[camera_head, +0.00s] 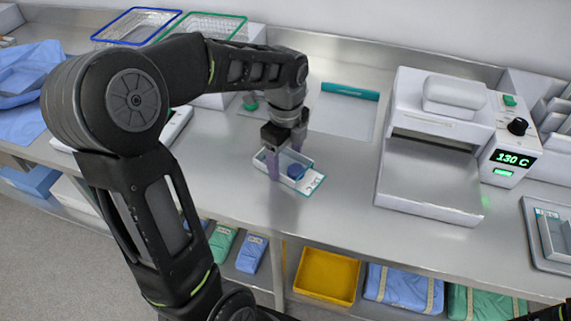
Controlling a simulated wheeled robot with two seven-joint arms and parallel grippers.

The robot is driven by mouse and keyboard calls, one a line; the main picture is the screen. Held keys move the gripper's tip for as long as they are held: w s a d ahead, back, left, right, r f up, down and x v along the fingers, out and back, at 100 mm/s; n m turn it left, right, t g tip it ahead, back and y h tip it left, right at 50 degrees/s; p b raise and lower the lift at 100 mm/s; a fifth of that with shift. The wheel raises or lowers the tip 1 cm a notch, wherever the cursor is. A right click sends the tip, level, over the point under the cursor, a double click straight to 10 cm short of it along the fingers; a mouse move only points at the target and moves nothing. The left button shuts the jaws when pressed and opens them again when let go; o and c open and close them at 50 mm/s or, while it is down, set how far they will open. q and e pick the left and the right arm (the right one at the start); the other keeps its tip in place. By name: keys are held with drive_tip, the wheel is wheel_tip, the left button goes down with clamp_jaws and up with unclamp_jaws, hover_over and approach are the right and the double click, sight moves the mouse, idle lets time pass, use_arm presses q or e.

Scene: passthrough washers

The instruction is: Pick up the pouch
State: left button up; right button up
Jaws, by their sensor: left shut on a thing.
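The pouch (311,182) is a small, flat white packet with a blue-edged clear window, a dark blue round item inside and a printed end. It is at the counter's middle, near the front edge. My left gripper (286,162) reaches down over it from above, with one finger at its left side and the other behind it. The gripper is shut on the pouch and hides part of it. I cannot tell whether the pouch touches the counter. Only a dark piece of my right arm shows at the bottom right corner; its gripper is out of view.
A white sealing machine (440,130) with a 130 C display stands to the right. A clear sheet with a teal roll (350,91) lies behind the pouch. Wire baskets (137,27) are at the back left. A yellow bin (327,275) sits on the lower shelf.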

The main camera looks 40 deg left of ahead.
sight(285, 161)
use_arm(q)
drive_tip(key=c, duration=0.5)
drive_tip(key=shift+o, duration=0.2)
wheel_tip(285, 161, up, 10)
idle(0.6)
